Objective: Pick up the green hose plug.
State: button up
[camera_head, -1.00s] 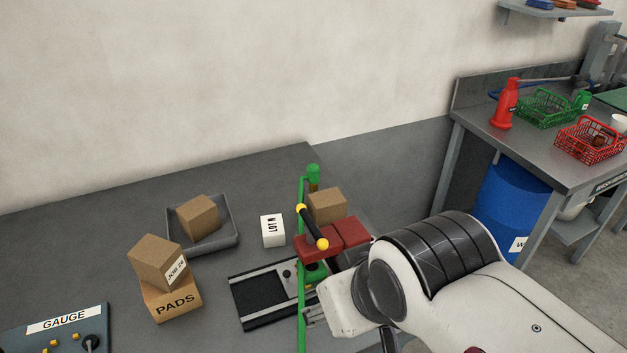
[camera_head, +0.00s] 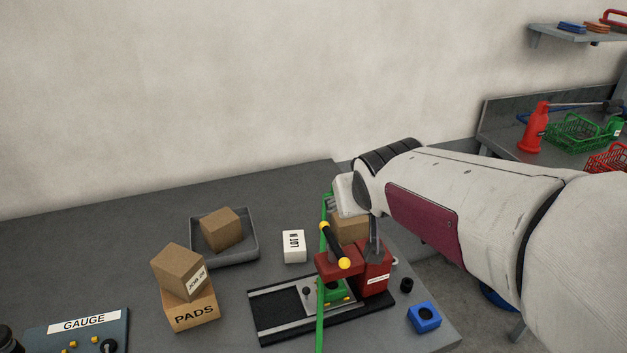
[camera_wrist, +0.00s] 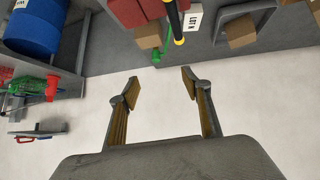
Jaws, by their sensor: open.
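The green hose plug looks to be the small green end piece (camera_wrist: 156,58) in the wrist view, joined to a thin green hose. It lies above the gap between my fingertips in that picture, apart from both. My gripper (camera_wrist: 160,84) is open and empty, with a finger on each side of a pale background. In the head view my gripper (camera_head: 329,203) is at the top of the green hose (camera_head: 320,315), which runs down in front of the red press. My gripper and arm hide the plug there.
A red press (camera_head: 372,275) with a black, yellow-tipped handle (camera_head: 333,243) stands close below my gripper. A cardboard box (camera_head: 350,228) is just behind it. A white LOT N block (camera_head: 293,246), grey tray (camera_head: 253,258) and blue block (camera_head: 424,317) are nearby. The left back bench is clear.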

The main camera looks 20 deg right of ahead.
jog(key=w+d+f+t, duration=0.1)
jog(key=w+d+f, duration=0.15)
jog(key=w, duration=0.55)
jog(key=w+d+f+t, duration=0.15)
jog(key=w+d, duration=0.25)
jog(key=w, duration=0.4)
jog(key=w+d+f+n+t+y, duration=0.1)
jog(key=w+d+f+t+y, duration=0.1)
jog(key=w+d+f, duration=0.3)
jog(key=shift+w+f+t, duration=0.35)
jog(key=shift+w+f, duration=2)
jog(key=shift+w, duration=0.5)
jog(key=shift+f, duration=2.95)
jog(key=shift+f+x, duration=0.25)
jog(key=shift+x, duration=1.05)
jog(key=shift+f+x, duration=0.25)
jog(key=shift+x, duration=1.1)
jog(key=shift+s, duration=0.2)
